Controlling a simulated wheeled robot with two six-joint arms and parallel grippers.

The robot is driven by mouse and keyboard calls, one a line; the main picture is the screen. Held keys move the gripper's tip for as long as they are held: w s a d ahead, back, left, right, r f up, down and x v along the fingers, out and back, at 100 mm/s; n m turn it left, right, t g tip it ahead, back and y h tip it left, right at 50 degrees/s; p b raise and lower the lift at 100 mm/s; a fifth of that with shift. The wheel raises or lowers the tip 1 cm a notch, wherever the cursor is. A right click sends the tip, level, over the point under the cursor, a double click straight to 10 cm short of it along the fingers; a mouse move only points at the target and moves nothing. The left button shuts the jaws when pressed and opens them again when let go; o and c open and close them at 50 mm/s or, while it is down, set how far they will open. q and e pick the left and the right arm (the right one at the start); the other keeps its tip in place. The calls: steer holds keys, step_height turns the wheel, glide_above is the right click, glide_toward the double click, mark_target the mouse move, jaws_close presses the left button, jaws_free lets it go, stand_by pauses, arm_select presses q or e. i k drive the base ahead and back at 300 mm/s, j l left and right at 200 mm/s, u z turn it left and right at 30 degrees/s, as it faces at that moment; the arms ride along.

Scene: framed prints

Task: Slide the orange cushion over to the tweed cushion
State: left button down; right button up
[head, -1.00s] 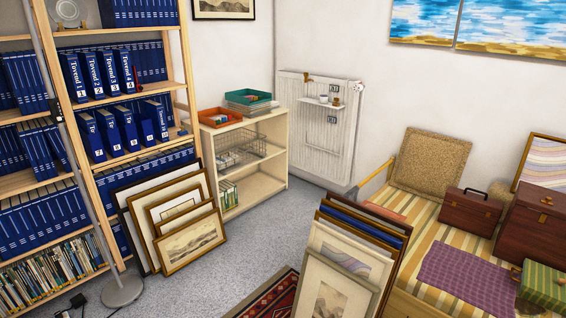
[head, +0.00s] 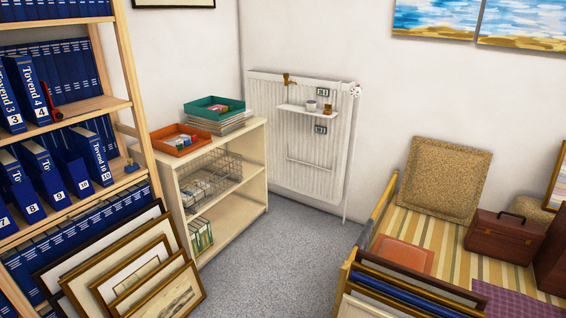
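The orange cushion (head: 404,256) lies flat at the near left of the yellow-striped daybed (head: 412,226), partly hidden by the framed prints in front of it. The tweed cushion (head: 446,180), tan and speckled, leans upright against the wall at the back of the daybed. A stretch of bare striped cover lies between the two cushions. Neither of my grippers shows in the head view.
Framed prints (head: 400,296) stand against the daybed's near side. A brown case (head: 502,237) and a purple cloth (head: 510,300) lie to the right. More prints (head: 135,275) lean by the bookshelf at left. Grey carpet (head: 285,255) is clear between.

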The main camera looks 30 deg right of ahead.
mark_target(408, 256)
steer(key=i+j+z, duration=0.1)
steer(key=i+z, duration=0.35)
steer(key=i+j+z, duration=0.2)
steer(key=z, duration=0.25)
steer(key=i+j+z, duration=0.25)
steer(key=z, duration=0.2)
steer(key=i+j+z, duration=0.15)
steer(key=z, duration=0.35)
steer(key=i+j+z, duration=0.15)
steer(key=z, duration=0.3)
steer(key=i+j+z, duration=0.1)
steer(key=j+z, duration=0.2)
steer(key=z, duration=0.2)
steer(key=j+z, duration=0.25)
steer(key=z, duration=0.2)
